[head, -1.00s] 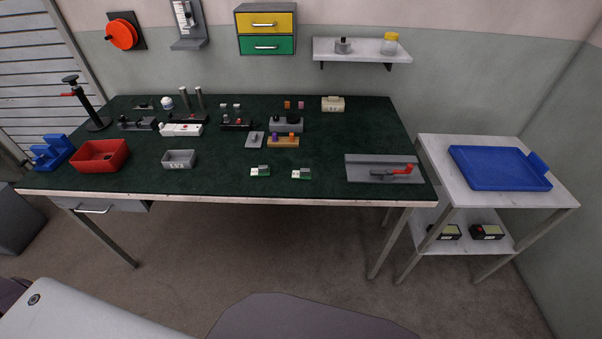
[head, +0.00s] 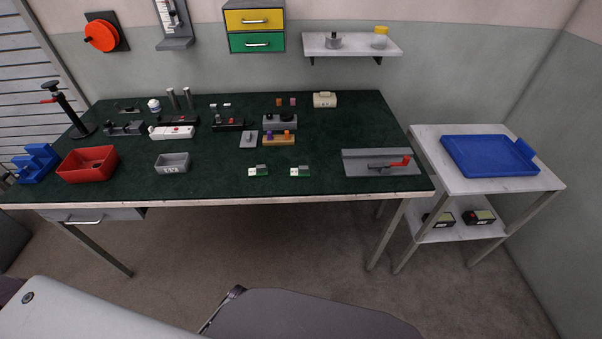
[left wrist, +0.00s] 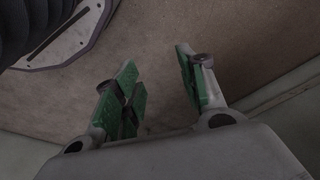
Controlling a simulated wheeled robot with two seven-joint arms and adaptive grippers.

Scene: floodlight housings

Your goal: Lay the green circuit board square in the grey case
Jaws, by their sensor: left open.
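Two small green circuit boards lie near the front edge of the bench in the head view, a left one (head: 258,172) and a right one (head: 300,172). Each carries pale and grey parts. The small open grey case (head: 172,164) stands to their left, and its inside looks empty. In the left wrist view my left gripper (left wrist: 157,66) is open, with green-padded fingers apart and nothing between them. It points at bare brown floor, away from the boards and case. Neither gripper shows in the head view.
The dark green bench top (head: 215,182) is clear around the boards. A red bin (head: 88,176) stands left of the case. A grey plate with a red-handled clamp (head: 352,170) lies at the right end. A side table with a blue tray (head: 490,157) stands further right.

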